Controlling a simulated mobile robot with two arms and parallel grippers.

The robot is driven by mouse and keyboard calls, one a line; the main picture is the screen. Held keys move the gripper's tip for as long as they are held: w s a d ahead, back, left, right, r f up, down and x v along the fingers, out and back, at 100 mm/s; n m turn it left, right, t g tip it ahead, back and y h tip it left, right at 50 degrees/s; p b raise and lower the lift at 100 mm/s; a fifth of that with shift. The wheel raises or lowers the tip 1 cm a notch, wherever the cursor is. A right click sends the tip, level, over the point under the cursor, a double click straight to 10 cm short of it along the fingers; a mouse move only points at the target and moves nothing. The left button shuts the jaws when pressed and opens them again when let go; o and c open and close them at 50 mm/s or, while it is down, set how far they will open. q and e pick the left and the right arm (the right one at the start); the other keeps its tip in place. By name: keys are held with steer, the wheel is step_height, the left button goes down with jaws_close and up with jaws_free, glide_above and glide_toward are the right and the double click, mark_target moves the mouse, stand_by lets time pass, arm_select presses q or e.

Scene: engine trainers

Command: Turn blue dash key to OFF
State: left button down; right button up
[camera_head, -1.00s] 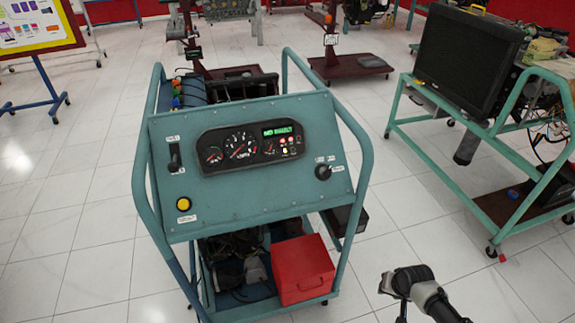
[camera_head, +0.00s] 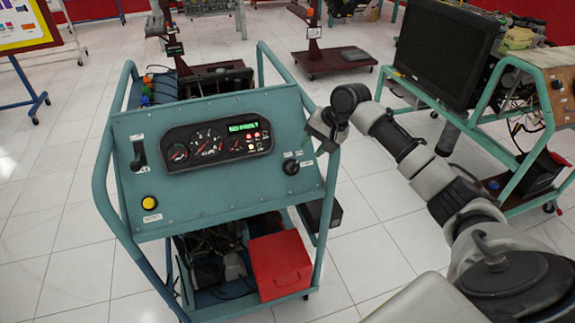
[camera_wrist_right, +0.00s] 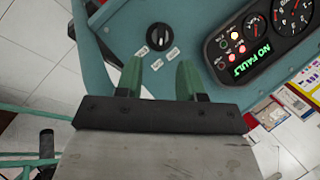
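The dash key (camera_head: 290,167) is a black round knob on the right side of the teal dash panel (camera_head: 225,190), with small white labels around it. In the right wrist view the key (camera_wrist_right: 158,37) lies just beyond the fingertips, with labels on the side facing my gripper; I cannot read them. My right gripper (camera_head: 318,132) is near the panel's right edge, up and right of the key. In the right wrist view its two green fingers (camera_wrist_right: 158,75) are apart with nothing between them, and no contact with the key shows. My left gripper is not in view.
The instrument cluster (camera_head: 215,143) has a lit display reading NO FAULT in the wrist view. A black switch (camera_head: 138,155) and yellow button (camera_head: 149,202) are at the panel's left. The teal tube frame (camera_head: 328,215) runs beside the key. A monitor stand (camera_head: 480,135) stands right.

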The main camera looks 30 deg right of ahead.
mark_target(295, 164)
steer(key=x, duration=1)
steer(key=shift+w+f+p, duration=0.1)
steer(key=shift+w+p, duration=0.2)
steer(key=shift+p, duration=0.05)
jaws_close()
